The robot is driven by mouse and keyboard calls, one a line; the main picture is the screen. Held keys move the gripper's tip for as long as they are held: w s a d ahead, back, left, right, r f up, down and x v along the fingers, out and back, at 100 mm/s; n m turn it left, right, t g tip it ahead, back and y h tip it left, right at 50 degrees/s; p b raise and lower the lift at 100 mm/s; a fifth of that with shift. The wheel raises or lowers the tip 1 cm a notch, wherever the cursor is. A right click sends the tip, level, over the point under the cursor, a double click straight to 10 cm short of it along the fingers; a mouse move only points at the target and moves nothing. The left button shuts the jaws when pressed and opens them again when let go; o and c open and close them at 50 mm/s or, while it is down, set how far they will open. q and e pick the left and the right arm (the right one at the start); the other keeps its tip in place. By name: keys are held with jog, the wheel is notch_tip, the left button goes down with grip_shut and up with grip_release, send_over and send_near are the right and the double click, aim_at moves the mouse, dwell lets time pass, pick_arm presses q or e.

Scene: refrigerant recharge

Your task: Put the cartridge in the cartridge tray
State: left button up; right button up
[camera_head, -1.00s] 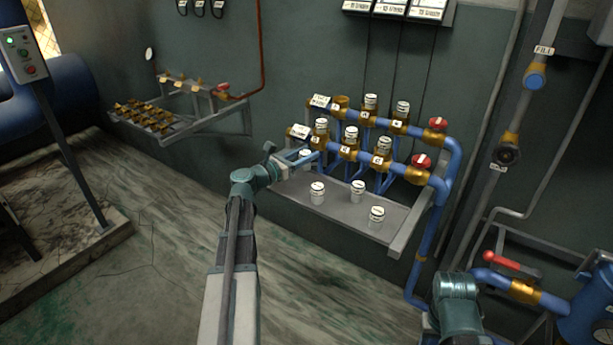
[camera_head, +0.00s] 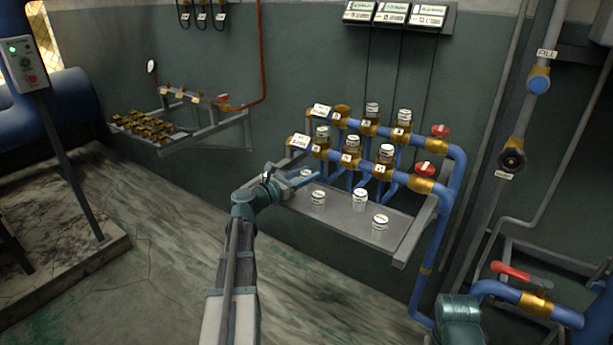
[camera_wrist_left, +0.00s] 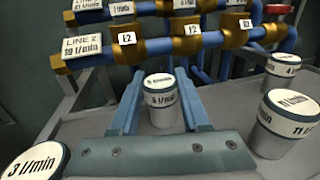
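A white-capped cartridge (camera_wrist_left: 161,98) with a light grey body is between the two blue fingers of my left gripper (camera_wrist_left: 160,88) in the left wrist view. In the head view my left gripper (camera_head: 303,176) is over the left end of the grey cartridge tray (camera_head: 345,219), below the valve manifold. I cannot tell whether the cartridge's base touches the tray. My right gripper is not visible; only part of that arm shows at the bottom right.
Several cartridges stand on the tray, including a near-left one (camera_head: 319,201), a middle one (camera_head: 360,200) and a right one (camera_head: 380,227). Blue manifold pipes (camera_head: 447,190) with brass fittings and more cartridges rise behind. A separate rack (camera_head: 143,125) of brass parts hangs further left.

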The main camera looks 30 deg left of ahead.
pick_arm(q)
jog(key=o, duration=0.4)
jog(key=shift+o, duration=0.2)
jog(key=shift+r, duration=0.2)
jog(key=v, duration=1.2)
jog(key=shift+p, duration=0.35)
notch_tip(320, 180, up, 7)
jog(key=p, duration=0.6)
jog(key=shift+p, duration=0.4)
